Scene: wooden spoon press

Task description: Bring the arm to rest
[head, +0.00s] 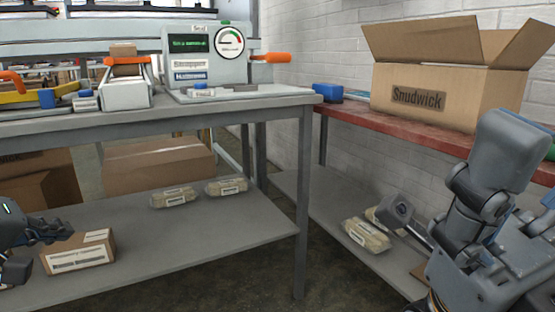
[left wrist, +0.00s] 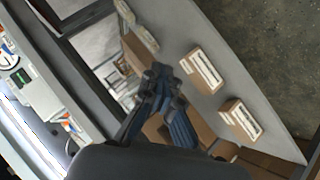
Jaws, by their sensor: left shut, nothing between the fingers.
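My left gripper (head: 40,236) shows at the left edge of the head view, dark and partly cut off, near a small cardboard box (head: 78,252) on the grey table's lower shelf (head: 190,235). In the left wrist view the left gripper's dark fingers (left wrist: 160,84) come together with nothing between them. I cannot tell from the head view whether the gripper touches the box. My right arm (head: 497,160) stands folded at the right of the head view, in front of the red-topped bench (head: 405,128). Its gripper is not seen.
A press with a dial (head: 212,55) and orange handle stands on the grey table (head: 215,101). An open carton (head: 445,88) is on the red bench. Packets (head: 226,187) lie on the grey table's lower shelf, and others (head: 366,235) on the right shelf. Bare floor shows between.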

